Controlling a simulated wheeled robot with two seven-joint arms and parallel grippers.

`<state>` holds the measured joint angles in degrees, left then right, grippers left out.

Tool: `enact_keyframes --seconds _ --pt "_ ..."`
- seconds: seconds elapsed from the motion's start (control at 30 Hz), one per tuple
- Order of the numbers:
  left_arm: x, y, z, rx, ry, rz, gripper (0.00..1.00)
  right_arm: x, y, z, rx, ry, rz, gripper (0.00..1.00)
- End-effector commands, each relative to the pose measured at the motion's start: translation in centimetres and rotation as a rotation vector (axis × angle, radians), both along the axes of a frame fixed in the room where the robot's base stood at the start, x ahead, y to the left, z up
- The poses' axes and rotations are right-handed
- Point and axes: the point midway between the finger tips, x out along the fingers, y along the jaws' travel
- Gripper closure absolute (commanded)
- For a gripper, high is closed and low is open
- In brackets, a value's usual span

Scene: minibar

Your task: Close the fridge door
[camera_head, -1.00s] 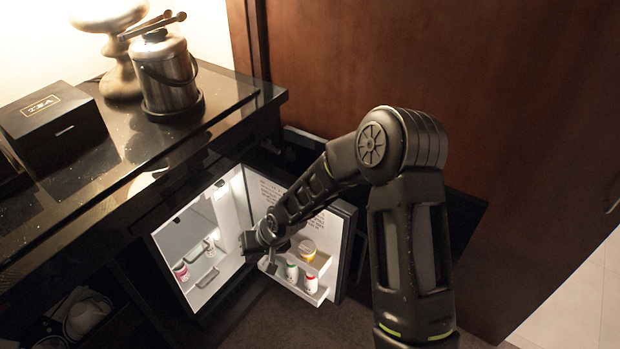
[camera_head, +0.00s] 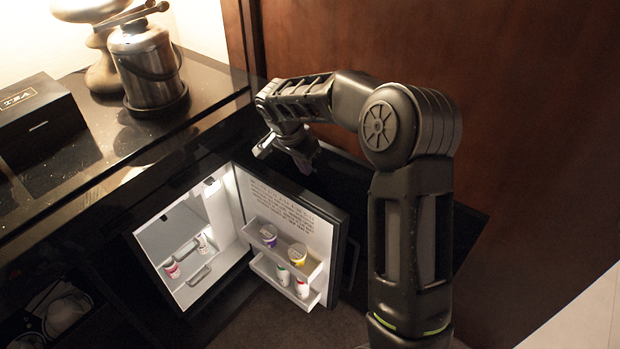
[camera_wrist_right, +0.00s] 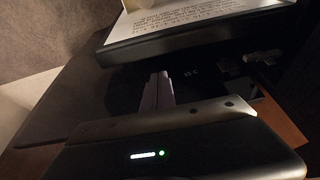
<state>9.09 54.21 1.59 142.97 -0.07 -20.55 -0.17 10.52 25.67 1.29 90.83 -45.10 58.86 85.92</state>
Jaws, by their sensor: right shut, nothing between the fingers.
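The fridge (camera_head: 190,236) stands under the counter with its white lit inside showing. Its door (camera_head: 318,220) is open and swung out to the right, with its inner face and shelves towards me. My right gripper (camera_head: 283,160) is above the door's top edge, towards the back, apart from the door's inner face. In the right wrist view the gripper fingers (camera_wrist_right: 158,92) are together and empty, and the door's edge and printed inner panel (camera_wrist_right: 190,18) show at the top. Whether the gripper touches the door cannot be told. My left gripper is not in view.
Small tubs (camera_head: 298,254) and bottles (camera_head: 282,275) sit on the door shelves. The dark counter (camera_head: 140,130) carries a metal ice bucket (camera_head: 150,65) and a black tea box (camera_head: 35,118). A brown wooden panel (camera_head: 480,110) stands behind my right arm.

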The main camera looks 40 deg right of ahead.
Motion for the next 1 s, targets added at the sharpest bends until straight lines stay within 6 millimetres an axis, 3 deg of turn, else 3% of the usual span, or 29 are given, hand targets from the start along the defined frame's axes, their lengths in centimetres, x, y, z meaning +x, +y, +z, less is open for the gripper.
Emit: enact_keyframes --seconds 0.17,0.63,1.0 --pt "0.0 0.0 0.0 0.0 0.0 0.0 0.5 0.1 -0.5 -1.5 0.001 0.003 -0.001 1.0" --pt "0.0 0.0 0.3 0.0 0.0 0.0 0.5 0.8 -2.7 -8.4 0.001 0.003 0.0 1.0" --pt "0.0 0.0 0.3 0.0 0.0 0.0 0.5 0.9 -3.1 -9.3 0.001 0.001 0.002 1.0"
